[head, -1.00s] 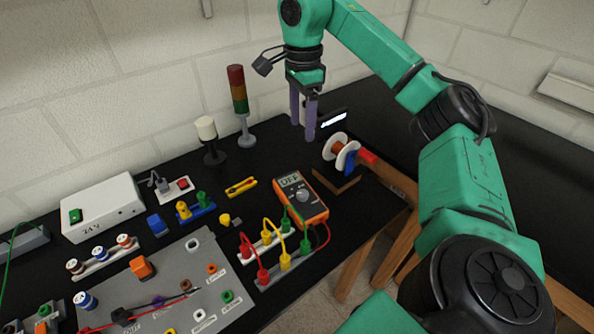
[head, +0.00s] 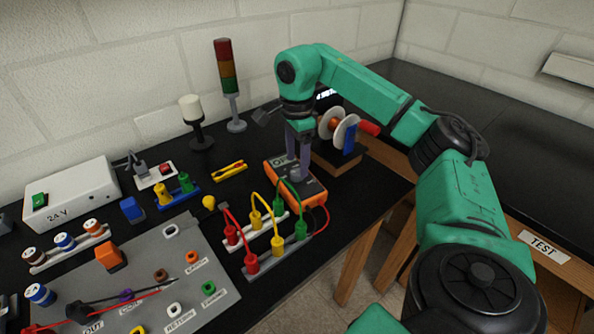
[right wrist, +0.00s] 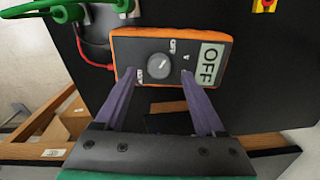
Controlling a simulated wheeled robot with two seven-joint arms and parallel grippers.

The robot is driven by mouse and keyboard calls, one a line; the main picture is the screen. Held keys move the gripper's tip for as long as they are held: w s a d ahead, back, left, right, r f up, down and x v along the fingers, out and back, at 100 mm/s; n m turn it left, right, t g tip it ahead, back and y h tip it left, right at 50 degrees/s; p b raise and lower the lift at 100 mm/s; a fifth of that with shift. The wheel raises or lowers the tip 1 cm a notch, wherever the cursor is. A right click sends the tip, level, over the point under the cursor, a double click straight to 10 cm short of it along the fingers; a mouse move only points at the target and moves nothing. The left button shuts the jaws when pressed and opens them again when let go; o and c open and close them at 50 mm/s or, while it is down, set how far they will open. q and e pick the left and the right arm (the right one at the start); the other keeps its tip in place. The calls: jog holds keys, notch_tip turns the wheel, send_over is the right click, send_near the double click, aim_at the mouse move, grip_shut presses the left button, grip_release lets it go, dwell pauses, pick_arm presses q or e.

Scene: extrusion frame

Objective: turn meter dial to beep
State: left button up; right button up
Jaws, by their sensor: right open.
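The orange multimeter (head: 312,199) lies face up near the table's right edge, partly hidden by my right gripper in the head view. In the right wrist view the meter (right wrist: 228,36) shows its grey round dial (right wrist: 159,66) and a display (right wrist: 209,64) reading OFF. My right gripper (head: 300,178) points down over the meter. Its two purple fingers (right wrist: 158,78) are open, with the dial between them in the picture and nothing gripped. Whether the fingertips touch the meter I cannot tell. My left gripper is out of view.
Red, yellow and green plugs with leads (head: 278,243) stand just left of the meter. A wire spool (head: 345,133) stands behind it to the right. A signal tower (head: 227,80), a white lamp (head: 193,112) and a 24 V box (head: 72,196) stand further left.

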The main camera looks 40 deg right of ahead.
aim_at(297, 175)
jog(key=shift+s+f, duration=0.1)
jog(key=shift+f, duration=1.3)
grip_shut()
grip_release()
